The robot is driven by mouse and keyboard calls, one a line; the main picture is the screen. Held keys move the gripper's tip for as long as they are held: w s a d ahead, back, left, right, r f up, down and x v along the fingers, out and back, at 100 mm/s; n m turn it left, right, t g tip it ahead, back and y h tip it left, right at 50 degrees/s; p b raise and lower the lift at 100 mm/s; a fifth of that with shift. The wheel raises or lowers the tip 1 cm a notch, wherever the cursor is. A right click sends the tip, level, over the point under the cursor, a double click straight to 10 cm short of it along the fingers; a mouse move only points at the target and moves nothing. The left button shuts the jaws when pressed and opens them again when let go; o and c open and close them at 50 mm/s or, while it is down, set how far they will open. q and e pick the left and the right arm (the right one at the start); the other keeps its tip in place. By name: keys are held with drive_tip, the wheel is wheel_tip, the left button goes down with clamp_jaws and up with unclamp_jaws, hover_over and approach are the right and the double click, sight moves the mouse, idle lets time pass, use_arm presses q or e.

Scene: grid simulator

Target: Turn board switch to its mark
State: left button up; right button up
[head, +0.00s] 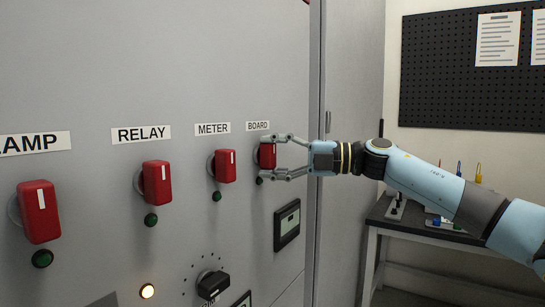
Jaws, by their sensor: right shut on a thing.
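The board switch (267,155) is a red handle on the grey panel, under the label BOARD (258,126). A white line shows on its face, but its angle and any mark are hard to make out. My right gripper (270,157) reaches in from the right, with one finger above and one below the handle, and is shut on it. A small dark button or lamp sits just below, partly behind the lower finger. My left gripper is not in view.
Similar red switches stand to the left: meter (225,166), relay (156,184) and lamp (39,212). A display (287,225) and a black knob (212,284) sit lower on the panel. A workbench (430,232) and pegboard (465,70) are at right.

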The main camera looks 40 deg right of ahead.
drive_tip(key=shift+f, duration=0.15)
drive_tip(key=o, duration=1.2)
drive_tip(key=shift+s, duration=0.1)
drive_tip(key=shift+v, duration=5.9)
drive_tip(key=shift+d, duration=0.1)
